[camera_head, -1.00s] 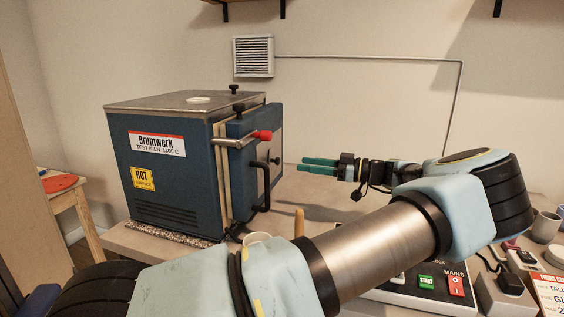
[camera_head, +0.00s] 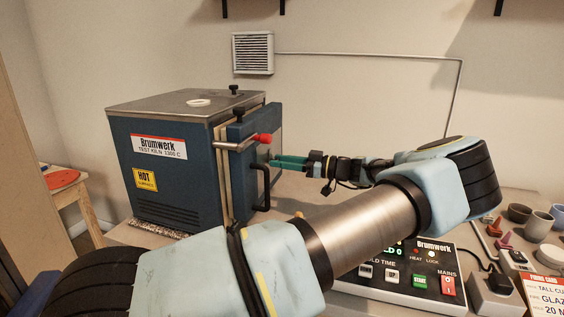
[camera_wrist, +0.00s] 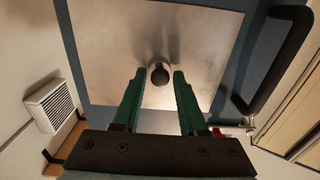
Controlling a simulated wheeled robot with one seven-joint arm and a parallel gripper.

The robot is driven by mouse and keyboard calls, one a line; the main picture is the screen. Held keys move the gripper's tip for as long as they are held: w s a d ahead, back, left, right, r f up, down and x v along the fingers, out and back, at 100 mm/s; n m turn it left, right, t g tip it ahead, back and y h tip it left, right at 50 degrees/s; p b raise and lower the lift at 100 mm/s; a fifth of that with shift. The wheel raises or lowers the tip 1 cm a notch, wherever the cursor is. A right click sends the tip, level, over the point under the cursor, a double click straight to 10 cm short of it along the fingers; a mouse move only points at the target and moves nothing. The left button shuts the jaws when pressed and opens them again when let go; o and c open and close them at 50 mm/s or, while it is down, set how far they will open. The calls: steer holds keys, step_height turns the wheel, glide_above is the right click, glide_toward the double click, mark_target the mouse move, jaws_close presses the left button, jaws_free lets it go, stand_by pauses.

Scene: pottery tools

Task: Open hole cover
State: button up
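The blue kiln (camera_head: 165,165) stands on the bench at the left, with its door (camera_head: 240,170) shut. In the wrist view a small dark round knob (camera_wrist: 159,74), apparently the hole cover, stands out from the bare metal plate (camera_wrist: 110,40) of the door. My gripper (camera_head: 273,160) points left at the door face. Its two green fingers are open, with one on each side of the knob in the wrist view (camera_wrist: 158,71). I cannot tell whether they touch it. In the head view the fingertips hide the knob.
A black door handle (camera_head: 264,186) is close to my fingers, at the right in the wrist view (camera_wrist: 280,60). A red-tipped latch (camera_head: 263,139) sits above. A control box (camera_head: 405,280) and several cups (camera_head: 538,224) stand on the bench at right.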

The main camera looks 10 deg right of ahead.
mark_target(266, 155)
jaws_close()
stand_by(0.5)
steer(key=m+b, duration=0.1)
steer(key=m, duration=0.2)
steer(key=s+r+m+b, duration=0.1)
steer(key=m, duration=0.3)
steer(key=s+a+m+b, duration=0.1)
steer(key=m, duration=0.3)
steer(key=shift+r, duration=0.15)
steer(key=m, duration=0.3)
steer(key=r+m+p, duration=0.1)
steer(key=m, duration=0.1)
steer(key=shift+s+a+m, duration=0.1)
steer(key=shift+m, duration=0.3)
